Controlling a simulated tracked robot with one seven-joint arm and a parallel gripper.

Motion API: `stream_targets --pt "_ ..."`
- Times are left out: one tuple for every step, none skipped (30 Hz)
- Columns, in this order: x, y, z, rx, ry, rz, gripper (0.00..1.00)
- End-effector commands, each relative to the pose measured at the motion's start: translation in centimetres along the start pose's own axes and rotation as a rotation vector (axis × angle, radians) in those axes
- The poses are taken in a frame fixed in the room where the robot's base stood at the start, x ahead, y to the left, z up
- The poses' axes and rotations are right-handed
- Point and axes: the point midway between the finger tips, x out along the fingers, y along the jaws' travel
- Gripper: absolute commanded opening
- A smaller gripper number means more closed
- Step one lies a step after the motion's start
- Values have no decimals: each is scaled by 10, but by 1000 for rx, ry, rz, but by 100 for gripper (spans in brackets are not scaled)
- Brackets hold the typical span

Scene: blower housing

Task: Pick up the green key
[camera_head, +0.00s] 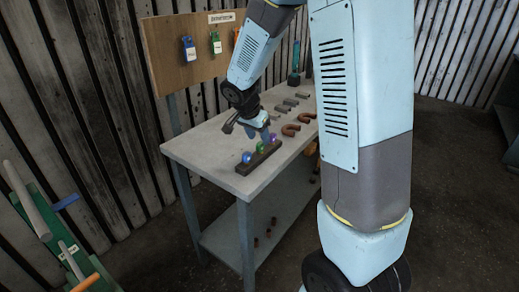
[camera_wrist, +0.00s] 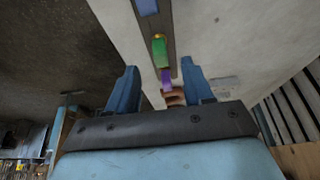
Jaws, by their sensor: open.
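The green key (camera_head: 260,147) stands in the middle of a dark narrow rack (camera_head: 246,170) near the table's front edge. A blue key (camera_head: 247,157) and a purple key (camera_head: 273,138) sit on either side of it. In the wrist view the green key (camera_wrist: 159,52) shows between the blue key (camera_wrist: 148,6) and the purple key (camera_wrist: 166,76). My gripper (camera_head: 255,130) is over the table just above and behind the rack. In the wrist view my gripper (camera_wrist: 158,68) is open and empty, with its fingers apart on both sides of the row of keys.
The table (camera_head: 205,146) also bears brown curved pieces (camera_head: 290,130) and grey blocks (camera_head: 282,107) to the right of the rack. A wooden board (camera_head: 165,55) with hanging tags stands behind. The table's left part is clear.

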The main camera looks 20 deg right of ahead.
Motion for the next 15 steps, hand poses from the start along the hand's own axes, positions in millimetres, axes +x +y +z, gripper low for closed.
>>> stream_targets --pt "4 0 0 0 -1 2 51" --pt "7 0 1 0 -1 3 51" --pt "12 0 2 -1 -1 4 51" --pt "16 0 2 -2 -2 4 51" --pt "21 0 2 -1 -1 4 51" --pt "26 0 3 0 -2 4 51" --pt "30 -1 4 -1 -2 4 51" --pt "34 -1 4 -1 -1 4 51" --pt "38 -1 3 0 -1 3 51" --pt "41 -1 3 1 -1 3 51" --pt "44 -1 3 1 -1 3 51" --pt "47 -1 3 0 -1 3 51" --pt "48 -1 3 -1 -1 2 51" --pt "49 -1 3 -1 -1 2 51" --pt "50 -1 3 -1 0 1 51"
